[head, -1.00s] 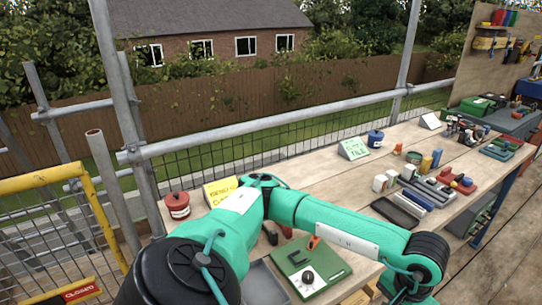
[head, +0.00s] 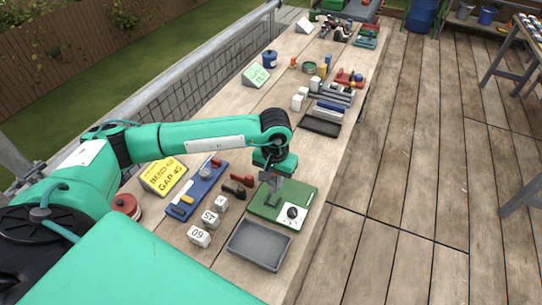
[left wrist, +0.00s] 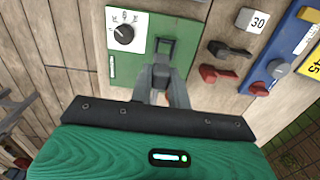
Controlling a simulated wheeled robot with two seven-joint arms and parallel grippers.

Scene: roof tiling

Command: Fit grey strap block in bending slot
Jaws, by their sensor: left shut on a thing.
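My left gripper (head: 274,192) points down over the green board (head: 309,194), close to its dark U-shaped slot. In the left wrist view the fingers (left wrist: 163,74) are shut on a small grey piece, mostly hidden between them, which I take to be the grey strap block. The slot frame (left wrist: 167,47) shows just beyond the fingertips on the green board (left wrist: 186,30). I cannot tell whether the piece touches the slot. A white dial plate (head: 291,214) sits on the board; it also shows in the left wrist view (left wrist: 124,33). My right gripper is not in view.
A grey tray (head: 259,245) lies in front of the board. White numbered blocks (head: 199,237), red (head: 241,180) and black (head: 234,192) handles, a blue tool board (head: 207,188) and a yellow sign (head: 163,175) stand to the left. Grey bars and a dark tray (head: 321,126) lie farther back.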

